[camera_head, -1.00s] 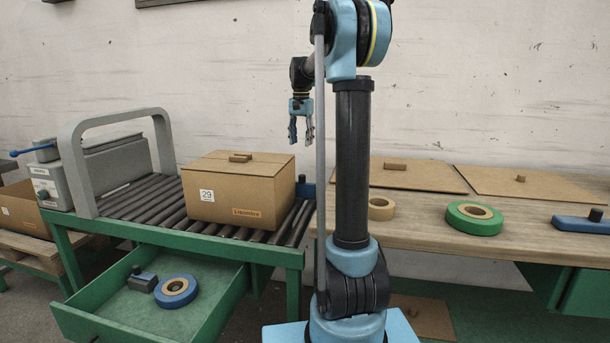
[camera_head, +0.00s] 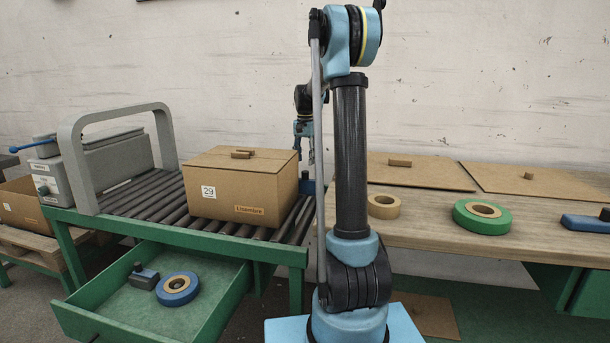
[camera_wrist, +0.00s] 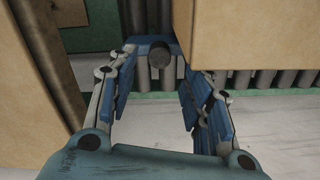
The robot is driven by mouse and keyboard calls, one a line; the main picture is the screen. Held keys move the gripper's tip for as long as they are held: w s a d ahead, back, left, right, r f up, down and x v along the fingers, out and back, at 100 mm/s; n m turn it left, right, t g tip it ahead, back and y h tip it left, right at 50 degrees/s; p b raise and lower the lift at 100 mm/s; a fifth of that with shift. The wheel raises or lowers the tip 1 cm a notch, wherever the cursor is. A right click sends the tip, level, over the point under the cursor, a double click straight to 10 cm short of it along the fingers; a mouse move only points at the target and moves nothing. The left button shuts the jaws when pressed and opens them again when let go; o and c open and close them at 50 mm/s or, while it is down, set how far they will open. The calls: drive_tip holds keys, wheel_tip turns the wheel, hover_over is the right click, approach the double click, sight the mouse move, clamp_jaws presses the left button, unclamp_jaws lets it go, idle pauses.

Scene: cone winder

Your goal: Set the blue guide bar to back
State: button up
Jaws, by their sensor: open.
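The blue guide bar (camera_head: 307,187) shows only in part at the right end of the roller conveyor, behind the cardboard box and beside my arm column. In the wrist view, a blue block (camera_wrist: 130,42) with a dark round knob (camera_wrist: 160,54), which looks like this bar, lies over the rollers just beyond my fingertips. My gripper (camera_wrist: 157,82) is open and empty, its blue-padded fingers on either side of the knob's line. I see no contact. In the head view my gripper (camera_head: 304,150) hangs above the bar, partly hidden by my arm.
The cardboard box (camera_head: 238,205) stands on the rollers close to the bar; it also fills the upper right of the wrist view (camera_wrist: 255,45). The wooden table (camera_head: 430,228) at right holds rings and boards. An open green drawer (camera_head: 120,290) juts out below the conveyor.

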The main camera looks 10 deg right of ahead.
sight(305, 172)
wheel_tip(305, 172, down, 7)
drive_tip(key=shift+r, duration=0.15)
idle(0.4)
